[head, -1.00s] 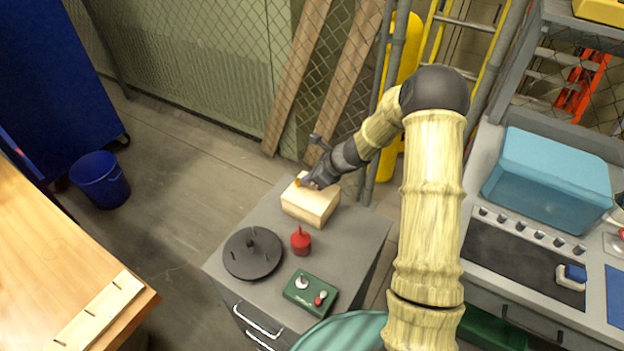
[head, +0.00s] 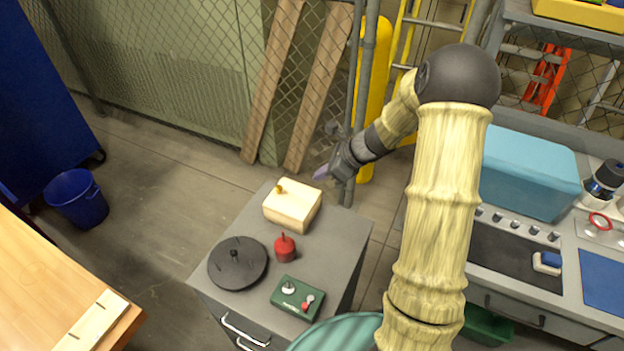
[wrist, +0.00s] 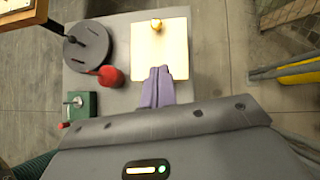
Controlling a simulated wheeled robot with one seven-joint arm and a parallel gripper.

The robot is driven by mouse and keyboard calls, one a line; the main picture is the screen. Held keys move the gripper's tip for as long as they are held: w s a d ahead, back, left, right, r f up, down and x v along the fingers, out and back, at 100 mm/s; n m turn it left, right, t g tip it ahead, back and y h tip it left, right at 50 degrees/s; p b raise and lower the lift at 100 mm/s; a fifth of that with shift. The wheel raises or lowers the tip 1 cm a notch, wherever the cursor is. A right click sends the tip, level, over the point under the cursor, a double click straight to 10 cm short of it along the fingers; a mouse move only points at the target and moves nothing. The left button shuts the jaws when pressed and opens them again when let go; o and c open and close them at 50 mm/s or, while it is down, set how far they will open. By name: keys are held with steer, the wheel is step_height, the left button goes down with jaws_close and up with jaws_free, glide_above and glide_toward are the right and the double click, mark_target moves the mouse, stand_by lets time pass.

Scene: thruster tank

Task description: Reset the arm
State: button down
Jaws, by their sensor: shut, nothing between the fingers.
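My gripper (head: 322,173) is in the air to the right of and above a pale wooden block (head: 291,208) on the grey cabinet. In the wrist view my gripper (wrist: 158,72) shows purple fingers closed together with nothing between them. The wooden block (wrist: 160,52) lies beyond the fingertips there, with a small brass-coloured knob (wrist: 156,24) on its top. The fingers are apart from the block and the knob.
The grey cabinet (head: 232,294) also holds a black disc (head: 238,268), a red container (head: 285,250) and a green control box (head: 298,298). A mesh fence (head: 180,75) and leaning planks (head: 320,85) stand behind. A sink counter with a blue bin (head: 525,178) is right.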

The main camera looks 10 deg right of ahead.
steer(key=shift+d+r, duration=0.2)
stand_by(0.4)
steer(key=s+a+r+n+h+p, duration=0.1)
steer(key=s+r+n, duration=0.4)
steer(key=s+n, duration=0.5)
steer(key=s+a+r+n+g+h+p, duration=0.1)
steer(key=s+r+n+h+p, duration=0.3)
steer(key=s+n, duration=0.7)
step_height(320, 180, up, 3)
steer(key=n+h, duration=0.2)
steer(key=n, duration=0.1)
steer(key=shift+s+f+g+p, duration=0.2)
steer(key=shift+s+g+p, duration=0.1)
steer(key=shift+p, duration=0.05)
